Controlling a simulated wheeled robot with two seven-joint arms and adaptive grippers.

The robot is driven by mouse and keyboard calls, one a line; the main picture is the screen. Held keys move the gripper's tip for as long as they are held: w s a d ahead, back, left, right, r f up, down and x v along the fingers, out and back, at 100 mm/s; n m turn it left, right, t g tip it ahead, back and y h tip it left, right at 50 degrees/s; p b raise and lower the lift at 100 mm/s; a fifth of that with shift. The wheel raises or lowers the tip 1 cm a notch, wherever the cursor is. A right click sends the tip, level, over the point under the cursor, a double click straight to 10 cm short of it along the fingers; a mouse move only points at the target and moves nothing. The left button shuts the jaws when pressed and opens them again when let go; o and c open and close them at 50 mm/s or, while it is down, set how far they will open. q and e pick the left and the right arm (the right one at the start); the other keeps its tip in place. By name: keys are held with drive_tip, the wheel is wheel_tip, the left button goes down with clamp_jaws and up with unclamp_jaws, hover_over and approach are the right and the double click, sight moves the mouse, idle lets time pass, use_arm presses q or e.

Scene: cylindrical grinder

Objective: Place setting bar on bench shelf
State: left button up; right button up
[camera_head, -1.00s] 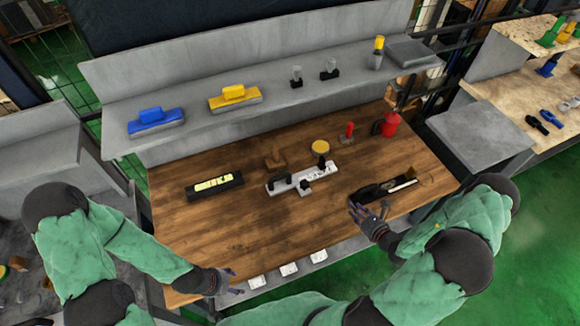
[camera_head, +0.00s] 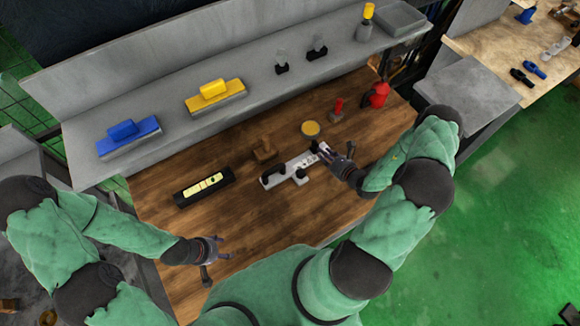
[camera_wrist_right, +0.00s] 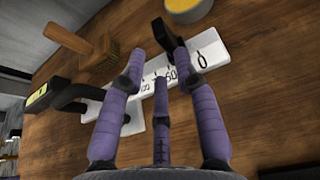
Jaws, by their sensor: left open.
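The setting bar, seemingly the white marked plate with black knobs and handles (camera_head: 290,172), lies flat on the wooden bench top (camera_head: 235,225). It also shows with numbers in the right wrist view (camera_wrist_right: 207,52). My right gripper (camera_head: 325,152) is at its right end, fingers spread above it; the wrist view (camera_wrist_right: 158,62) shows no closed grasp, and contact cannot be told. My left gripper (camera_head: 222,248) is open and empty over the bench's front left. The grey bench shelf (camera_head: 262,92) runs along the back above the bench top.
On the shelf stand a blue-handled block (camera_head: 127,136), a yellow-handled block (camera_head: 215,96) and small black-based stands (camera_head: 317,50).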

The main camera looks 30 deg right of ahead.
hover_over(317, 156)
drive_tip(key=shift+f+p, duration=0.3)
drive_tip(key=shift+f, duration=0.95)
clamp_jaws()
